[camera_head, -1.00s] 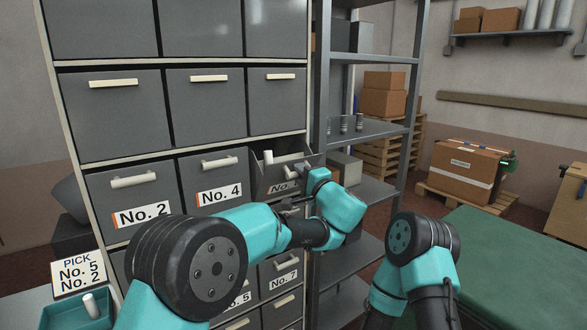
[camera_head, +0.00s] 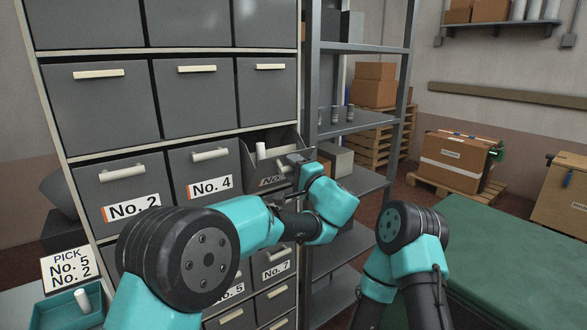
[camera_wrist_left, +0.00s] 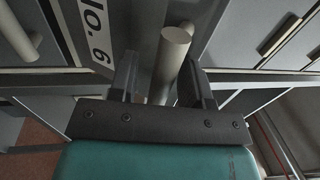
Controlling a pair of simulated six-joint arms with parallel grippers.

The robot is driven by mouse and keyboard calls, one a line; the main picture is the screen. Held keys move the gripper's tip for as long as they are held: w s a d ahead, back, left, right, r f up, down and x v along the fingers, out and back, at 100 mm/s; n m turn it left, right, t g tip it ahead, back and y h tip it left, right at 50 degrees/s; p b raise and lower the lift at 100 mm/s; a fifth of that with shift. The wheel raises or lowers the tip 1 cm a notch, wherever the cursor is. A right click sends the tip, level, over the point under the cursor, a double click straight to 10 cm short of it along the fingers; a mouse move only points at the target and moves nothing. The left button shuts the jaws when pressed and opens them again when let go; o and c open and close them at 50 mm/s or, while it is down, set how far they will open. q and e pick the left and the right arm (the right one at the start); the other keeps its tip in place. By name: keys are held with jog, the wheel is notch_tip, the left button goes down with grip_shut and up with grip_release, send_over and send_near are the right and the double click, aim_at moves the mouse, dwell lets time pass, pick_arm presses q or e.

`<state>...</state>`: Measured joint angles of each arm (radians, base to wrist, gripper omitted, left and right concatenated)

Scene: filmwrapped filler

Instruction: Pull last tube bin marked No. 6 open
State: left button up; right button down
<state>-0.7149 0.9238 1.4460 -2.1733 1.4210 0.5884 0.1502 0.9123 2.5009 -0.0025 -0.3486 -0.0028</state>
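The No. 6 bin (camera_head: 256,171) is the grey drawer right of No. 4 in the cabinet, and it stands pulled out, with its inside showing. A white tube (camera_head: 261,151) stands up in it. Its label reads 6 in the left wrist view (camera_wrist_left: 101,50) and is mostly hidden in the head view. My left gripper (camera_head: 294,160) is at the bin's front. My right gripper is out of view.
Bins No. 2 (camera_head: 124,197) and No. 4 (camera_head: 205,177) are shut on the left. A grey shelf rack (camera_head: 366,124) stands close on the right. A green table (camera_head: 510,255) is at the right. A teal tray (camera_head: 63,310) and a pick sign (camera_head: 68,266) are at lower left.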

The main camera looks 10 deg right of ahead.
aim_at(290, 153)
pick_arm(q)
jog(key=shift+r, duration=0.2)
jog(key=shift+r, duration=1.55)
jog(key=shift+s+r, duration=0.2)
jog(key=shift+s, duration=0.1)
jog(key=s+a+r, duration=0.1)
jog(key=s+a, duration=0.3)
jog(key=s, duration=1.1)
